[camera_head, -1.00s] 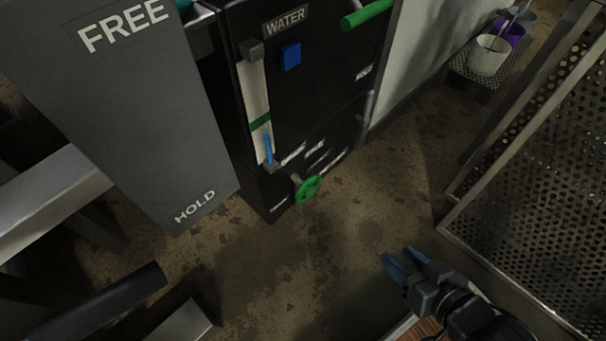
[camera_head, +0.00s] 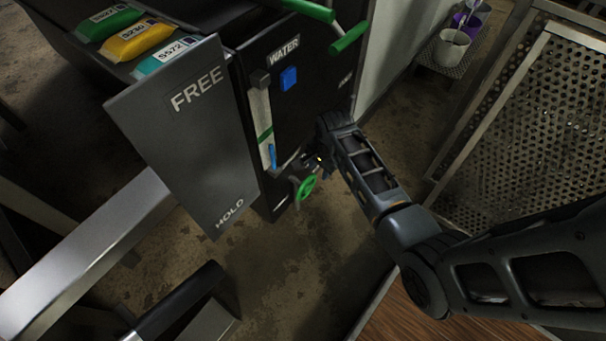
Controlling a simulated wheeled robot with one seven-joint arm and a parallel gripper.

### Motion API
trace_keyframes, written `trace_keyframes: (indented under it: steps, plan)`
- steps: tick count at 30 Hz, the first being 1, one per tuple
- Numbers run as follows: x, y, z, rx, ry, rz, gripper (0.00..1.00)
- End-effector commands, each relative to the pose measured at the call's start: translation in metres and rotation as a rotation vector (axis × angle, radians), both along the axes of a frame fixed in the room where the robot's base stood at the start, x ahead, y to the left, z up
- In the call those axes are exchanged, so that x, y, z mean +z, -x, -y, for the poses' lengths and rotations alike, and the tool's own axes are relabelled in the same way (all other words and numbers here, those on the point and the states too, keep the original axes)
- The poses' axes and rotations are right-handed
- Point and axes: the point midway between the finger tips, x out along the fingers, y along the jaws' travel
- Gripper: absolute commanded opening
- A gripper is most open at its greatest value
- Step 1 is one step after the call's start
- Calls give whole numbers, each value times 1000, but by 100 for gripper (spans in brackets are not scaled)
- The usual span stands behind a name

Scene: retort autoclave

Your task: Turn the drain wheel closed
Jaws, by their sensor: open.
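The drain wheel is a small green handwheel (camera_head: 306,187) low on the front of the black machine cabinet (camera_head: 318,62), close above the floor. My arm reaches in from the lower right. My gripper (camera_head: 326,172) is small in the picture and partly hidden by my own wrist. It is just to the upper right of the wheel, with its dark fingers pointing down toward it. I see nothing held in it. I cannot tell whether the fingers touch the wheel.
A grey panel marked FREE and HOLD (camera_head: 190,130) stands left of the wheel. Green handles (camera_head: 348,37) stick out higher up. A blue button (camera_head: 288,78) sits under the WATER label. A perforated metal rack (camera_head: 520,120) stands at the right. Floor below the wheel is clear.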

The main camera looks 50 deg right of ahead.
Motion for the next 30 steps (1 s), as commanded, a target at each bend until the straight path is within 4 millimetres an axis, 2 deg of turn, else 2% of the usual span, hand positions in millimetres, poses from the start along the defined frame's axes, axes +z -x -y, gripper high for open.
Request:
trace_keyframes:
  steps: [2, 5, 8, 15, 21, 30]
  plan:
    - [7, -7, 2, -28, -22, -14, 44]
    - [4, -9, 3, -42, -34, -24, 44]
    - [-6, -11, 3, -44, -36, -25, 44]
    - [-44, -15, 3, -43, -35, -24, 44]
    - [-65, -19, 4, -42, -34, -23, 44]
    - [-70, -20, 4, -41, -32, -22, 44]
